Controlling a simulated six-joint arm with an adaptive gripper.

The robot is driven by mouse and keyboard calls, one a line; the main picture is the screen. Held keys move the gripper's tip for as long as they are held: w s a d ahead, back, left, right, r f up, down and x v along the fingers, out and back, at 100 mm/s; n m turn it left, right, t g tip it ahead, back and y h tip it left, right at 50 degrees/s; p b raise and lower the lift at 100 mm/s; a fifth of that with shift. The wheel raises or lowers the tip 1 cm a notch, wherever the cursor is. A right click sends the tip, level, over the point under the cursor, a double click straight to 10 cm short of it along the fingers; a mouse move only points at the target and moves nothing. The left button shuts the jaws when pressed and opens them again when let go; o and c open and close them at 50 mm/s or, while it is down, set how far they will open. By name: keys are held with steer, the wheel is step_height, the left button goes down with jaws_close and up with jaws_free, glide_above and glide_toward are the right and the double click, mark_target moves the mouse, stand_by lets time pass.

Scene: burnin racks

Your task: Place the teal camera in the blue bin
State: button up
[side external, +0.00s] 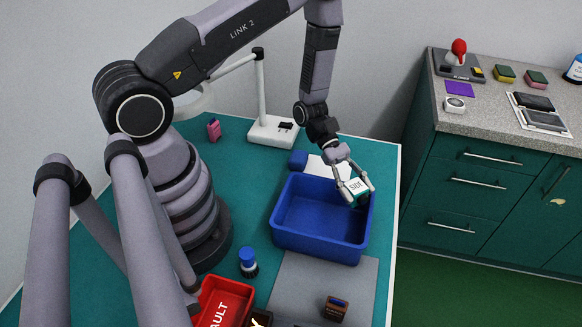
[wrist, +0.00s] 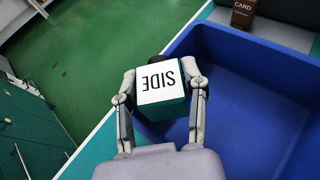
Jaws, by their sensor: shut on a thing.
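The teal camera (wrist: 161,84) is a small block with a white face marked "SIDE". My gripper (wrist: 160,88) is shut on it, with one finger on each side. In the side external view the camera (side external: 357,188) is held at the far right corner of the blue bin (side external: 318,243), above or near its rim; the exact height is hard to tell. My gripper (side external: 355,186) reaches down to it from above. In the wrist view the blue bin (wrist: 240,120) lies to the right of the camera, and its visible inside is empty.
A red bin (side external: 222,303) marked "FAULT", a blue-capped bottle (side external: 248,262) and a brown item (side external: 335,308) on a grey mat (side external: 300,283) are at the front. A lamp base (side external: 272,131) stands behind. The table's right edge runs close beside the blue bin.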

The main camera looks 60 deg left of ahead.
steer(key=shift+f, duration=0.65)
steer(key=shift+f, duration=0.6)
steer(key=o, duration=1.2)
